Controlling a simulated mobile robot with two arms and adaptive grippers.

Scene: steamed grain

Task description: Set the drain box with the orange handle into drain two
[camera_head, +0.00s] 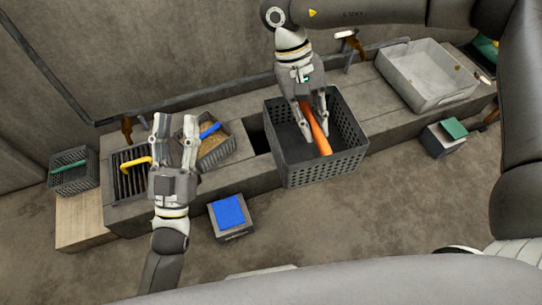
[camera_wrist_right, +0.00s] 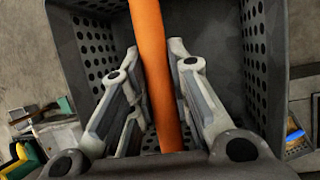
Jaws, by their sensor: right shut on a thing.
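The drain box (camera_head: 330,165) is a dark grey perforated basket with an orange handle (camera_head: 320,133). My right gripper (camera_head: 317,124) reaches down from above and is shut on the orange handle. In the right wrist view the orange handle (camera_wrist_right: 158,75) runs between the two fingers, with the perforated walls (camera_wrist_right: 95,40) around them. The box is over the counter (camera_head: 375,115); I cannot tell whether it touches it. A dark opening (camera_head: 257,133) shows just left of the box. My left gripper (camera_head: 176,128) is open and empty, over the counter's left part.
A box with a blue handle (camera_head: 210,142) and brown contents sits left of the dark opening. A yellow-handled slatted box (camera_head: 130,172) is further left. A green-handled basket (camera_head: 73,172) stands at far left. A pale basin (camera_head: 428,78) is at right. A blue-topped block (camera_head: 230,215) is in front.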

